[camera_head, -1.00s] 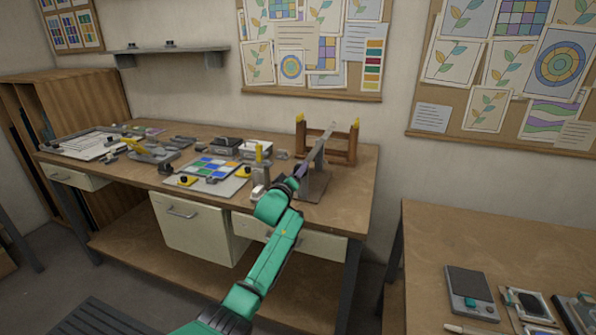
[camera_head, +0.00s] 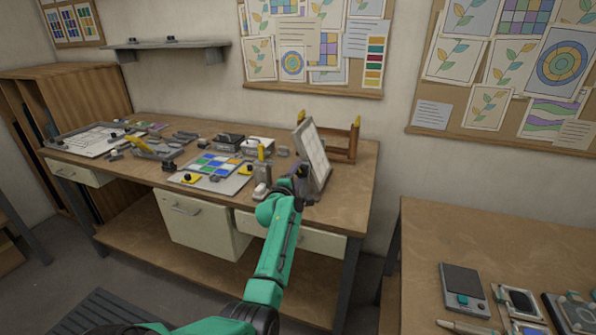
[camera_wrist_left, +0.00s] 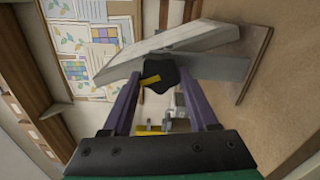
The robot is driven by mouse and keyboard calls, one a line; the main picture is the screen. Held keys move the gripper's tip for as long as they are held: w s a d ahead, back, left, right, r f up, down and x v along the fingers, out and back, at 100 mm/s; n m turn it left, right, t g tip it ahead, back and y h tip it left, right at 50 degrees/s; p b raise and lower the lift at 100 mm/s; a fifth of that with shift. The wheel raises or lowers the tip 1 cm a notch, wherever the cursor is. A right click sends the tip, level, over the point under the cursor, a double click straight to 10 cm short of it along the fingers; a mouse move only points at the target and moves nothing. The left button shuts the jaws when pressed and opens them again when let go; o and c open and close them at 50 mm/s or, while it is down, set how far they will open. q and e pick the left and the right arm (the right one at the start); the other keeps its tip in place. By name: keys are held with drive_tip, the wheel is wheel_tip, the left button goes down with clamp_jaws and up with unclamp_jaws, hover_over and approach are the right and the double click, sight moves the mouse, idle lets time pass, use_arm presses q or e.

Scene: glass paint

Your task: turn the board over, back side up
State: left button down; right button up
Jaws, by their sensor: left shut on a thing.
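The board (camera_head: 316,151) is a grey-framed panel with a pale, faintly lined face, held tilted near upright above the right end of the workbench. My left gripper (camera_head: 299,182) is at its lower left side. In the left wrist view the purple fingers of my left gripper (camera_wrist_left: 157,95) are shut on a black grip piece at the near edge of the board (camera_wrist_left: 165,47), which runs across the top as a pale slab. The board's other face is hidden in the head view. My right gripper is out of view.
A wooden rack (camera_head: 352,143) with yellow-tipped posts stands just behind the board. Left of it on the workbench (camera_head: 338,190) lie a panel of coloured glass (camera_head: 214,168), yellow-and-black clamps and small boxes. A second table (camera_head: 430,230) with tools is at right.

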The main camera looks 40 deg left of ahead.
use_arm(q)
drive_tip(key=n+p, duration=0.1)
drive_tip(key=n, duration=0.2)
drive_tip(key=shift+n, duration=0.3)
drive_tip(key=n+p, duration=0.1)
drive_tip(key=n, duration=0.2)
drive_tip(key=shift+d+n+p, duration=0.1)
drive_tip(key=shift+n+p, duration=0.2)
drive_tip(key=n+p, duration=0.1)
drive_tip(key=n, duration=0.2)
drive_tip(key=shift+w+f+n, duration=0.1)
drive_tip(key=shift+n, duration=0.2)
drive_tip(key=shift+d+f+n+p, duration=0.15)
drive_tip(key=shift+n+p, duration=0.4)
drive_tip(key=shift+n, duration=0.55)
drive_tip(key=shift+c, duration=0.8)
unclamp_jaws()
